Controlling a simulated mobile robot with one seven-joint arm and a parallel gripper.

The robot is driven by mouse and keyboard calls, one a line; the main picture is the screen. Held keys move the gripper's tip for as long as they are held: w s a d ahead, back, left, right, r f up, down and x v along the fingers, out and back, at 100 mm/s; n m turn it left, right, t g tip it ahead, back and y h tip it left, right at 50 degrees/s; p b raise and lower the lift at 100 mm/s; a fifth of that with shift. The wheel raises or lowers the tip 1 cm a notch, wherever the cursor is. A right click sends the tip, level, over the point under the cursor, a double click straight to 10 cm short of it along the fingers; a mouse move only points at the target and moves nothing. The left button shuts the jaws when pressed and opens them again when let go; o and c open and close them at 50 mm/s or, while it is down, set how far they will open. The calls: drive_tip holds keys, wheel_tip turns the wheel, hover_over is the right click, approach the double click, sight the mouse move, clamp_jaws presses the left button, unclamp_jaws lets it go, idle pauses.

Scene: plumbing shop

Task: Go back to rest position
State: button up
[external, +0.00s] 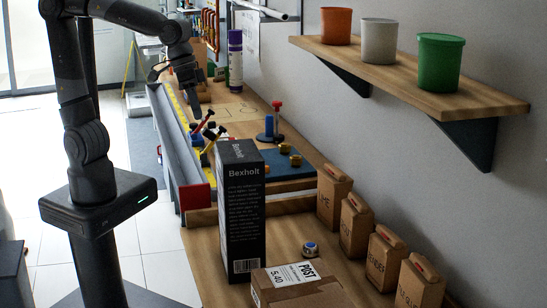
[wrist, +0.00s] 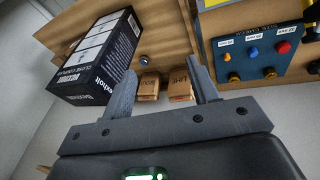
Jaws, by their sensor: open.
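My arm reaches from its base at the left over the wooden bench (external: 190,240) in the external view. My gripper (external: 196,112) hangs pointing down above the far part of the bench, beyond the tall black Bexholt box (external: 240,210). In the wrist view my gripper (wrist: 163,88) shows two fingers spread apart with nothing between them. The black box (wrist: 97,60) and two small brown cartons (wrist: 180,86) appear beyond the fingers there. The gripper looks apart from all of them.
A taped parcel (external: 300,288) and several brown cartons (external: 355,225) stand at the near end. A blue board (external: 285,165) with knobs lies behind the box; it also shows in the wrist view (wrist: 255,62). A wall shelf (external: 410,75) holds three pots.

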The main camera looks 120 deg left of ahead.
drive_tip(key=s+d+m+t, duration=0.2)
drive_tip(key=s+d+m, duration=0.5)
drive_tip(key=s, duration=0.4)
drive_tip(key=shift+s+d+f, duration=0.25)
drive_tip(key=shift+s+d, duration=0.15)
drive_tip(key=shift+d, duration=0.4)
drive_tip(key=shift+c, duration=0.2)
